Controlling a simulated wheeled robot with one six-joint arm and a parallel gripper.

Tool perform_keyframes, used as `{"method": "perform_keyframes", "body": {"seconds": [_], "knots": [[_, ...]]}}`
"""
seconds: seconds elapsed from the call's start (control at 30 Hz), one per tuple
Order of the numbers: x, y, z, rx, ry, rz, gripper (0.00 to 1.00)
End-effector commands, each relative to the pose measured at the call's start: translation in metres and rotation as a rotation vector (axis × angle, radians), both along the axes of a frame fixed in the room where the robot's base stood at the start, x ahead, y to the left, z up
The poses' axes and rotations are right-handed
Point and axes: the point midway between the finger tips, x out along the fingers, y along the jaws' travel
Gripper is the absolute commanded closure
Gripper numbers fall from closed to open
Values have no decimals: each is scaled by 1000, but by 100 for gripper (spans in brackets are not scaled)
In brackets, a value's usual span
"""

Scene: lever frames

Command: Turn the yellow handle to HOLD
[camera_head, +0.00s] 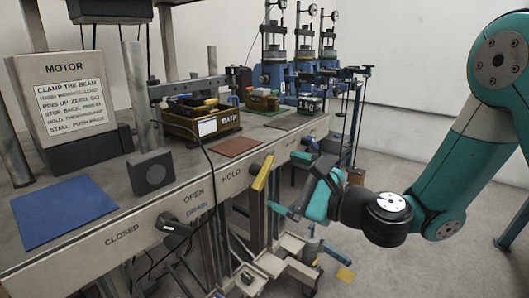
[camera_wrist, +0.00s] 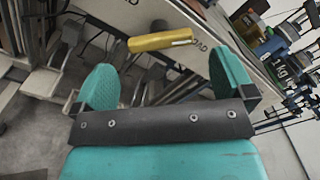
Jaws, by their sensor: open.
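The yellow handle (camera_head: 263,173) sticks out from the bench's front panel, just right of the HOLD label (camera_head: 232,174). In the wrist view the yellow handle (camera_wrist: 160,40) lies almost level, beyond the fingertips and across the gap between them. Lettering ending in "OAD" (camera_wrist: 200,47) shows at its right end. My gripper (camera_head: 290,182) is open and empty, to the right of the handle and apart from it. Its two teal fingers also show in the wrist view (camera_wrist: 165,80), with nothing between them.
A black handle (camera_head: 174,226) sits farther left on the panel, among the CLOSED, OPEN and DRAIN labels.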

Motion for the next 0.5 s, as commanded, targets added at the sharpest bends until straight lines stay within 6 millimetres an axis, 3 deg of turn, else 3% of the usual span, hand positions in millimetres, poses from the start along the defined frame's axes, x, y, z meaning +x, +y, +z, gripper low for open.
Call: {"method": "perform_keyframes", "body": {"seconds": [0.2, 0.5], "knots": [[24, 33, 2, -1, -2, 3, 0], [37, 48, 0, 1, 0, 1, 0]]}}
